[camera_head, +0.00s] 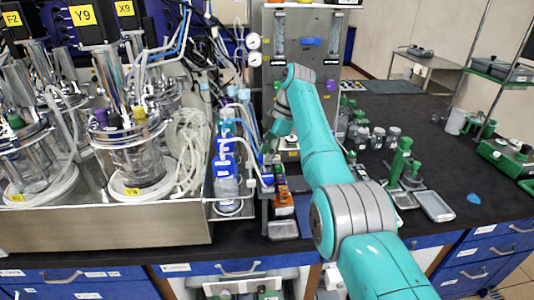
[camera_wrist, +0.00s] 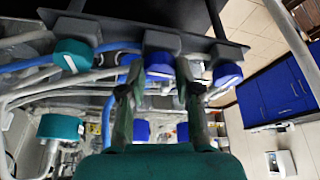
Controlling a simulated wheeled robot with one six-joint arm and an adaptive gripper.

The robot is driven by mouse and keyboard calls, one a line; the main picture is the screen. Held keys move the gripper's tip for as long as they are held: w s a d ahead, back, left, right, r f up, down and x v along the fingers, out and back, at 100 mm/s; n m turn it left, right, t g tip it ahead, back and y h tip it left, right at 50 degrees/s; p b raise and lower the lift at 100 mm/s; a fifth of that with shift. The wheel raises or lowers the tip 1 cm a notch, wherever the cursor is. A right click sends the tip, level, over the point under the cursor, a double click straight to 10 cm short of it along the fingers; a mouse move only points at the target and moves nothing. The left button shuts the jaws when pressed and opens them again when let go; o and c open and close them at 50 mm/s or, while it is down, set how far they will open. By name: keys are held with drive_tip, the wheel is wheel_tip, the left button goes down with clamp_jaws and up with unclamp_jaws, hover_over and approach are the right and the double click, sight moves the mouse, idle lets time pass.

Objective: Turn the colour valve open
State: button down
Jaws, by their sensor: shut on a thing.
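In the wrist view, the two dark fingers of my gripper (camera_wrist: 158,75) reach up on either side of a blue valve knob (camera_wrist: 158,66). The fingers are closed against its sides. The knob sits on a dark bar with a teal knob (camera_wrist: 72,55) to its left and another blue knob (camera_wrist: 227,74) to its right. A second teal knob (camera_wrist: 60,127) and blue knobs (camera_wrist: 141,131) show lower down. In the head view, my arm reaches to the grey valve panel (camera_head: 263,60); my fingertips and the held knob cannot be made out there.
Glass bioreactor vessels (camera_head: 137,150) with tubing stand in a metal tray (camera_head: 100,232) at left. Blue-capped bottles (camera_head: 226,165) stand beside it. Small jars (camera_head: 378,137) and green stands (camera_head: 401,158) are on the dark bench at right. Its far right surface is mostly clear.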

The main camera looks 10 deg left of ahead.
drive_tip(key=shift+f+n+g, duration=0.1)
drive_tip(key=shift+n+g, duration=0.2)
drive_tip(key=shift+n, duration=0.4)
idle(0.5)
drive_tip(key=c, duration=0.8)
unclamp_jaws()
drive_tip(key=shift+m, duration=0.5)
